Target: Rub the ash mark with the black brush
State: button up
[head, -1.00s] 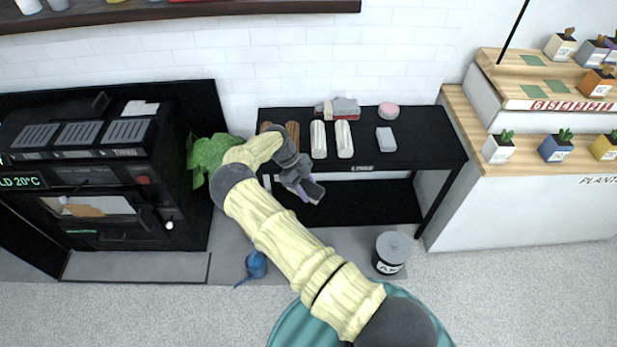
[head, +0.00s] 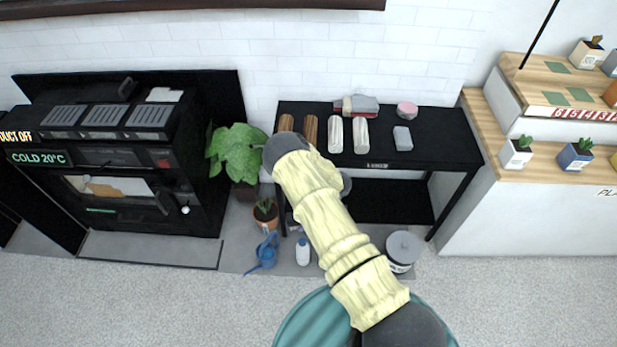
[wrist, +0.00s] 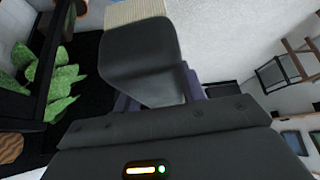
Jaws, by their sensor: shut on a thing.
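In the wrist view my gripper (wrist: 157,94) is shut on a dark block with a pale, ribbed end, which I take to be the black brush (wrist: 142,48). Purple finger parts show on both sides of it. In the head view my gripper and the brush are hidden behind my arm, in front of the black table's left end. I cannot make out the ash mark in either view.
The black table (head: 436,152) holds brown and white long pieces, a grey block (head: 402,138) and a pink round tin (head: 407,109). A black oven (head: 105,160) stands left. A leafy plant (head: 235,150), blue watering can (head: 265,256), white bottle (head: 303,252) and lidded bin (head: 403,250) stand on the floor.

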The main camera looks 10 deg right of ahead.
jog(key=m+t, duration=0.1)
jog(key=m, duration=0.1)
jog(key=m+t, duration=0.1)
jog(key=m, duration=0.1)
jog(key=shift+s+d+f, duration=0.15)
jog(key=shift+s+f, duration=0.05)
jog(key=m, duration=0.1)
jog(key=m+t+h, duration=0.1)
jog(key=d+m+t, duration=0.1)
jog(key=shift+s+f+m, duration=0.2)
jog(key=shift+s+m, duration=0.1)
jog(key=s+d+m+t+h, duration=0.2)
jog(key=s+d+m+h, duration=0.3)
jog(key=m, duration=0.5)
jog(key=shift+s+d+t+h, duration=0.3)
jog(key=shift+s+d, duration=0.15)
jog(key=shift+d, duration=0.55)
jog(key=shift+a+r, duration=0.1)
jog(key=shift+a, duration=0.05)
